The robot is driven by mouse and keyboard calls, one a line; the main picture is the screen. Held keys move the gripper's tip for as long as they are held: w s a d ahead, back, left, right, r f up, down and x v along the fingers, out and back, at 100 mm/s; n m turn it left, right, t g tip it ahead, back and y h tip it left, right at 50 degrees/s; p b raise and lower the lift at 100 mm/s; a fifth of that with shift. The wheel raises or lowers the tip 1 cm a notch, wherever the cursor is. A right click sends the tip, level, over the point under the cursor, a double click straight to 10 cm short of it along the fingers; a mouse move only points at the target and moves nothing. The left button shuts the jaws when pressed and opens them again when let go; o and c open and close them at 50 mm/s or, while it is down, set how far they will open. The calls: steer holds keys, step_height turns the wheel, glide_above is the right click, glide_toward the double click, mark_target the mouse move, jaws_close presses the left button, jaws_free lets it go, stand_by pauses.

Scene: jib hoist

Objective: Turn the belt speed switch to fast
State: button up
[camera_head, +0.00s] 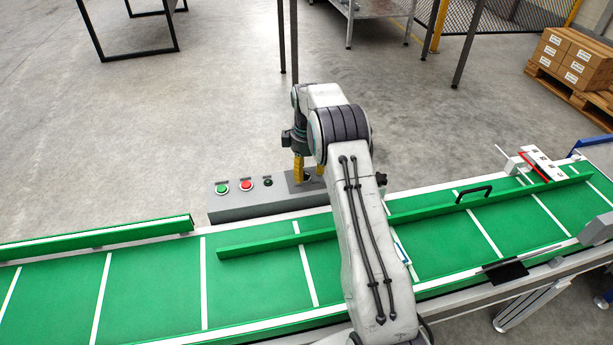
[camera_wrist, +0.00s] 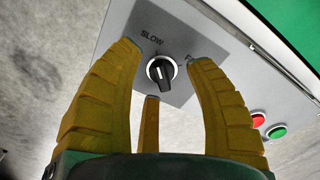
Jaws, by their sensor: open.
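The belt speed switch (camera_wrist: 161,71) is a round black knob with a white pointer mark on a dark grey plate (camera_wrist: 183,88). SLOW is printed at its upper left in the wrist view; the label at its upper right is mostly hidden behind a finger. The pointer seems to lean towards SLOW, but its exact angle is hard to tell. My gripper (camera_wrist: 164,58) is open, its yellow fingers spread around the knob with visible gaps. In the head view my gripper (camera_head: 308,170) hangs over the control box's right end, where my arm hides the knob.
The grey control box (camera_head: 262,207) also bears a green button (camera_head: 221,188), a red button (camera_head: 246,185) and a small dark control (camera_head: 268,181). The green conveyor belt (camera_head: 150,290) with guide rails runs along the near side. Posts stand behind; open floor lies beyond.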

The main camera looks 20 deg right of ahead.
steer(key=shift+f, duration=0.8)
steer(key=c, duration=0.7)
steer(key=shift+s+f, duration=0.1)
steer(key=shift+f, duration=0.05)
jaws_close()
